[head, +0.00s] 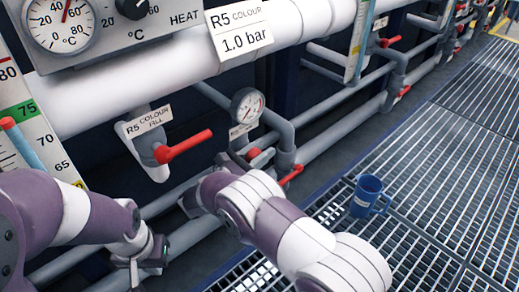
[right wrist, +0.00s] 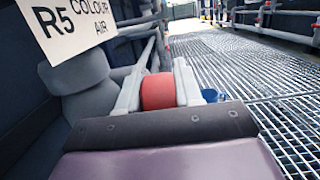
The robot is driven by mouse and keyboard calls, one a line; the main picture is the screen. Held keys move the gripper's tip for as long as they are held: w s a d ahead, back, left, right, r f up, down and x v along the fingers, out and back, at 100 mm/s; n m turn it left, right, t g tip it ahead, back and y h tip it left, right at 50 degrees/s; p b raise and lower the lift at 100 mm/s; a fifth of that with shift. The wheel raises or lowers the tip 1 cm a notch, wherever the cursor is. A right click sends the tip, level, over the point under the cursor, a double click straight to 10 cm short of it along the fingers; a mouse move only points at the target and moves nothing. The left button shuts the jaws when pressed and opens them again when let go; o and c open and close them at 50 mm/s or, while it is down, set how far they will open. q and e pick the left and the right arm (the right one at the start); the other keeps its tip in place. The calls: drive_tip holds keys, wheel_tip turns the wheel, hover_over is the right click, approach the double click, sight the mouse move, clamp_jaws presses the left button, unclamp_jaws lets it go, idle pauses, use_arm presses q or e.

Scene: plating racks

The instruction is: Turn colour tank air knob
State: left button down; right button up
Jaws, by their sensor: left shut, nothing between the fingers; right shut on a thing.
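The red colour tank air knob (right wrist: 158,92) sits between the fingers of my right gripper (right wrist: 158,84), which is shut on it. In the head view the red knob (head: 252,155) shows partly, beside the grey fingers and below a pressure gauge (head: 248,105). A white label reading "R5 COLOUR AIR" (right wrist: 78,22) is at the upper left of the right wrist view. My left gripper (head: 140,268) is shut and empty, low at the left in the head view, apart from the knob.
A red-handled valve labelled "R5 COLOUR FILL" (head: 184,146) is left of the knob. Another red lever (head: 291,175) is close on its right. A blue mug (head: 369,196) stands on the grating (head: 440,170). White and grey pipes run along the rack.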

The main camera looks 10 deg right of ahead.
use_arm(q)
drive_tip(key=shift+r+p, duration=0.75)
drive_tip(key=shift+r, duration=0.1)
use_arm(e)
drive_tip(key=shift+f+g+y, duration=0.15)
drive_tip(key=shift+g+y, duration=0.45)
drive_tip(key=shift+y, duration=0.25)
drive_tip(key=shift+f+g+y, duration=0.15)
drive_tip(key=shift+g+y, duration=0.45)
drive_tip(key=shift+y, duration=0.25)
drive_tip(key=o, duration=0.7)
drive_tip(key=shift+d, duration=0.1)
